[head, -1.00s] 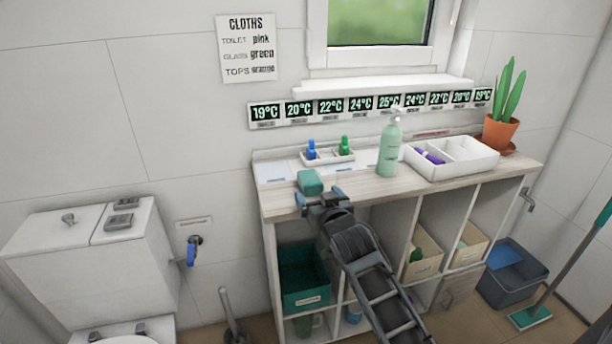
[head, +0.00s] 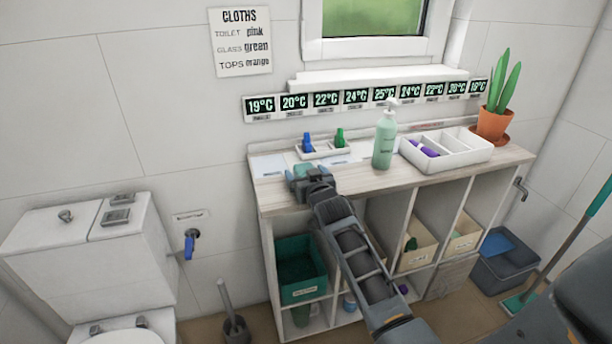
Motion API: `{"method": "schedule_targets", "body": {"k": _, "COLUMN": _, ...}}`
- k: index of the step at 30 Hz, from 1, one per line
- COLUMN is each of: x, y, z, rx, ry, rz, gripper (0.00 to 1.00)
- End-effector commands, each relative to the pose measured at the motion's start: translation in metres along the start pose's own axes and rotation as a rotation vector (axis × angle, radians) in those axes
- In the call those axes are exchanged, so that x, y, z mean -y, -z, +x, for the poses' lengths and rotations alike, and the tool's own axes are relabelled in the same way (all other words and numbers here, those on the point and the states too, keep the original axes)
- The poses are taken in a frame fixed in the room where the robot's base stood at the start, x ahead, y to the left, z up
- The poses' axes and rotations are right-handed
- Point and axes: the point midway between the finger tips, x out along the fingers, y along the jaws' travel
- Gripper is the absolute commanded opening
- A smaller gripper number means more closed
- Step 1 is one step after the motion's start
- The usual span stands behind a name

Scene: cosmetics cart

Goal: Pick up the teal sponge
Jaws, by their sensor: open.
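The teal sponge (head: 303,171) lies near the front left part of the wooden counter top (head: 352,184). My gripper (head: 305,178) is over the front edge of the counter at the sponge, its fingers on either side of it. The fingers are open. My gripper hides much of the sponge, so I cannot tell whether the fingers touch it.
Behind the sponge stands a small white tray (head: 325,154) with a blue bottle (head: 308,143) and a green bottle (head: 340,138). A green pump bottle (head: 384,142) stands to the right, beside a white divided box (head: 470,153). A potted plant (head: 494,122) is at the far right.

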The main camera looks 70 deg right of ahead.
Motion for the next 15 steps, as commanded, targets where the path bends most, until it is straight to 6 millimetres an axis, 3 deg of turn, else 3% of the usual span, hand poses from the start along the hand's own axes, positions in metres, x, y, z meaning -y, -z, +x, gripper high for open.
{"method": "schedule_targets", "body": {"k": 2, "x": 0.0, "y": -0.0001, "z": -0.0002, "rx": 0.0, "ry": 0.0, "rz": 0.0, "gripper": 0.9}}
{"method": "schedule_targets", "body": {"k": 15, "x": 0.0, "y": -0.0001, "z": -0.0005, "rx": 0.0, "ry": 0.0, "rz": 0.0, "gripper": 0.47}}
